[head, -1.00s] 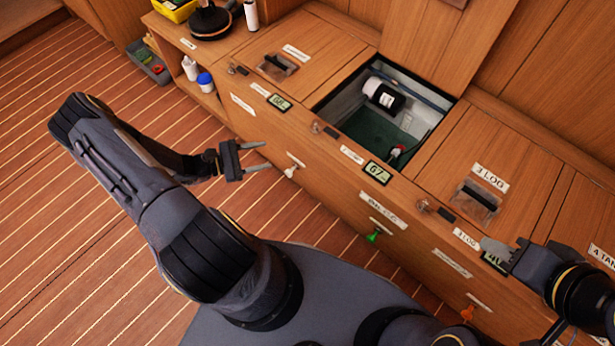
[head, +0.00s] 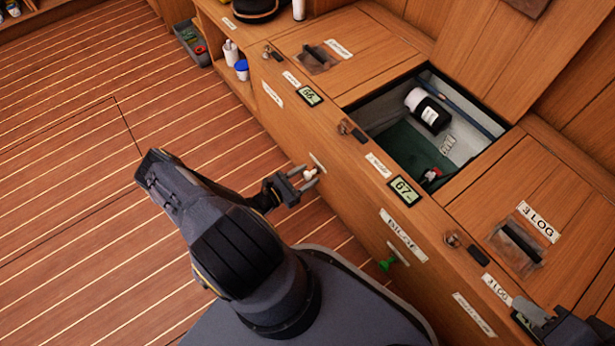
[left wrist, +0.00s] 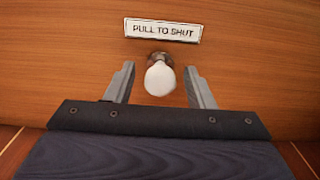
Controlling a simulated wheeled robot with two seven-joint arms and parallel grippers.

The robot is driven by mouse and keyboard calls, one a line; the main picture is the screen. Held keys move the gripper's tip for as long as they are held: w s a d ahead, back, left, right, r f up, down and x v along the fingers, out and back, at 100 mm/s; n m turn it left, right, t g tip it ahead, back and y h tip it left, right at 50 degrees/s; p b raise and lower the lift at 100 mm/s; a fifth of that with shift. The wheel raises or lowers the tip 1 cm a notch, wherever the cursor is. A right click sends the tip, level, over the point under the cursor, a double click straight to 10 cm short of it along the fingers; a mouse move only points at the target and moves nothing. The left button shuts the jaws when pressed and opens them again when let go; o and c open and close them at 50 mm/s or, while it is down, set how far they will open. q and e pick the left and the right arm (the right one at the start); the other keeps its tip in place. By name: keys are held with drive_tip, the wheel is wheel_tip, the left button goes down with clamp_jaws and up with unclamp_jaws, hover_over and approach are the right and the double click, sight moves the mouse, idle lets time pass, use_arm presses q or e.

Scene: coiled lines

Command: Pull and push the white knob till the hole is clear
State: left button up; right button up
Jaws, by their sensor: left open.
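The white knob (head: 310,174) sticks out of the wooden cabinet front. In the left wrist view the knob (left wrist: 160,78) stands on a metal stem below a label (left wrist: 163,31) reading "PULL TO SHUT". My left gripper (head: 305,180) is open, with one finger on each side of the knob; a gap shows on both sides. The open hatch (head: 400,140) in the cabinet top shows a green bottom, a white and black cylinder (head: 428,110) and a small red and white part (head: 431,175). My right gripper (head: 540,318) is at the lower right edge, partly cut off.
A green knob (head: 388,263) sits on the cabinet front below the "BILGE" label (head: 404,235). Displays (head: 405,190) and latches line the top edge. Closed lids (head: 518,240) flank the hatch. The floor (head: 70,200) to the left is clear.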

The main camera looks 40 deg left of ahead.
use_arm(q)
drive_tip(key=shift+w+d, duration=0.15)
drive_tip(key=shift+w, duration=0.2)
use_arm(e)
drive_tip(key=shift+f, duration=0.1)
